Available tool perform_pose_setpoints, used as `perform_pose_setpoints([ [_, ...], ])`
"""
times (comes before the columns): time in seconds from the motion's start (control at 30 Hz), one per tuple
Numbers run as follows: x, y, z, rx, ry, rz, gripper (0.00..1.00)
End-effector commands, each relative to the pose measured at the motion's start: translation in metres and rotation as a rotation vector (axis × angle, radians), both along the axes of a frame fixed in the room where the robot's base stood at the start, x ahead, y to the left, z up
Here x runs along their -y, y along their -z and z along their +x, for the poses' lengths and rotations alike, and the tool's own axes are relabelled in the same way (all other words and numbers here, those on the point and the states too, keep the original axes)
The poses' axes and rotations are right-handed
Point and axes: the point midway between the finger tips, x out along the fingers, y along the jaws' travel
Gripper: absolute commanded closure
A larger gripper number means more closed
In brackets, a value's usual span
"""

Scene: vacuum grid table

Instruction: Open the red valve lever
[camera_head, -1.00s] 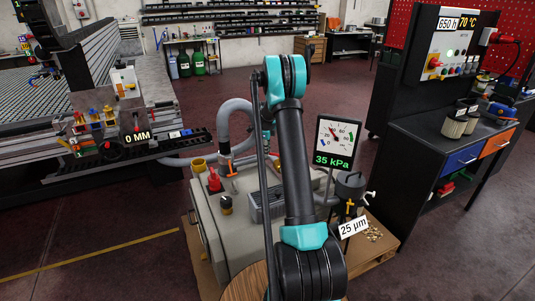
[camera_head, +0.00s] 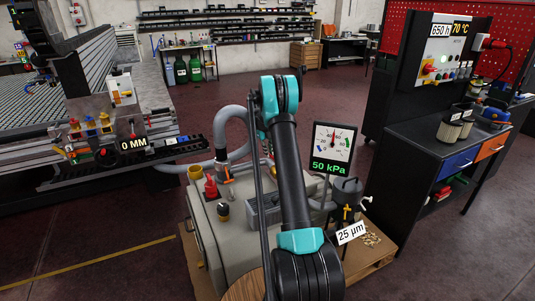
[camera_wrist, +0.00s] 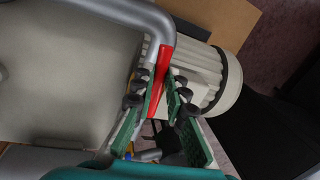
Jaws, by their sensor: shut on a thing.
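In the wrist view a red lever (camera_wrist: 160,73) lies between the green-padded fingers of my gripper (camera_wrist: 164,88), which is shut on it. The lever's upper end sits by a curved grey pipe (camera_wrist: 139,12). Its mounting is partly hidden. In the head view my arm stands in front of the grey pump unit (camera_head: 240,238); the gripper and the held lever cannot be made out there.
A gauge display (camera_head: 332,148) reads 50 kPa, with a dark filter canister (camera_head: 347,192) in front of it. A grey hose (camera_head: 222,125) curves up behind the pump. A ribbed light motor housing (camera_wrist: 205,75) is close beside the fingers. A dark workbench (camera_head: 425,150) stands right.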

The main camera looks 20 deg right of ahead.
Motion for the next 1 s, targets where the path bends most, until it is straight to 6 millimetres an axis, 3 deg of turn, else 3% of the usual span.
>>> perform_pose_setpoints([
  [0.57, 0.0024, -0.0001, 0.0006, 0.000, 0.036, 0.000, 1.00],
  [0.6, 0.0024, -0.0001, 0.0005, 0.000, 0.036, 0.000, 0.86],
  [0.77, 0.0024, -0.0001, 0.0006, 0.000, 0.035, 0.000, 0.66],
  [1.0, 0.0024, 0.0000, 0.0007, 0.000, 0.035, 0.000, 0.66],
])
